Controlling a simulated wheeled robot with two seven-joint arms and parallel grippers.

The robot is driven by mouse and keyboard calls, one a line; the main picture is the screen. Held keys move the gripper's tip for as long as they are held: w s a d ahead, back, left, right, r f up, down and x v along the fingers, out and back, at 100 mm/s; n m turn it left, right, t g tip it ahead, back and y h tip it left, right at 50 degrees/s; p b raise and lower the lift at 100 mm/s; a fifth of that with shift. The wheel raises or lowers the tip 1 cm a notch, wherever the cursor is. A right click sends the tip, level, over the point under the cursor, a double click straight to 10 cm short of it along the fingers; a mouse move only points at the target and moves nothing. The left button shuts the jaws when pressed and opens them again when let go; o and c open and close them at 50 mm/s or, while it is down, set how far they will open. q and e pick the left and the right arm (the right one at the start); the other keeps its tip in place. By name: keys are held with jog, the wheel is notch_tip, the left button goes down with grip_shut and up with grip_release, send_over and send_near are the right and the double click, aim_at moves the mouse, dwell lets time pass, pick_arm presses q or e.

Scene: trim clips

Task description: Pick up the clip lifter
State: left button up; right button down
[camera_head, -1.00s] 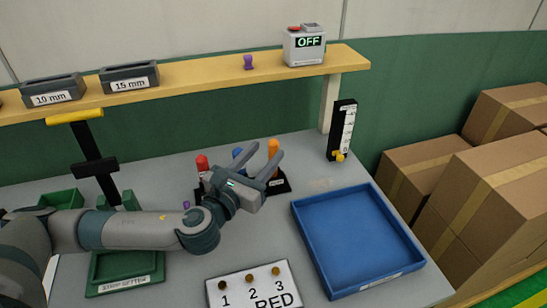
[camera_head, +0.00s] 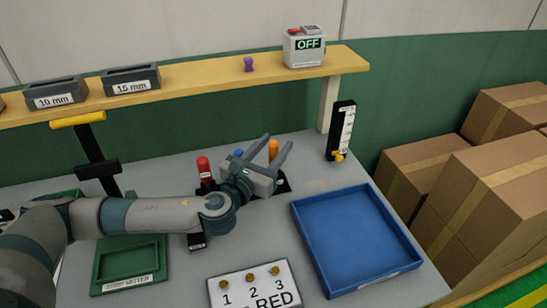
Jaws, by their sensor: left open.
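Several handled tools stand in black holders on the grey bench: a red handle (camera_head: 203,165), a blue one (camera_head: 238,153) mostly hidden, and an orange one (camera_head: 273,148). I cannot read which is the clip lifter. My left gripper (camera_head: 275,147) is open, with its fingers pointing away over the holders. The orange handle shows between the two fingers; I cannot tell whether they touch it. My left wrist hides the lower parts of the tools. My right gripper is not in view.
A blue tray (camera_head: 294,219) lies empty at right. A card marked RED with brass pegs (camera_head: 254,290) lies in front. A green setter tray (camera_head: 100,286) is at left. A black gauge (camera_head: 341,128) stands behind the blue tray. A yellow shelf (camera_head: 205,77) spans the back.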

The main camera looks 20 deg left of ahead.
pick_arm(q)
grip_shut()
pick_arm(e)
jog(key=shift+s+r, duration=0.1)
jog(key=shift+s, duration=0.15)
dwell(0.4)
pick_arm(q)
jog(key=shift+r, duration=0.1)
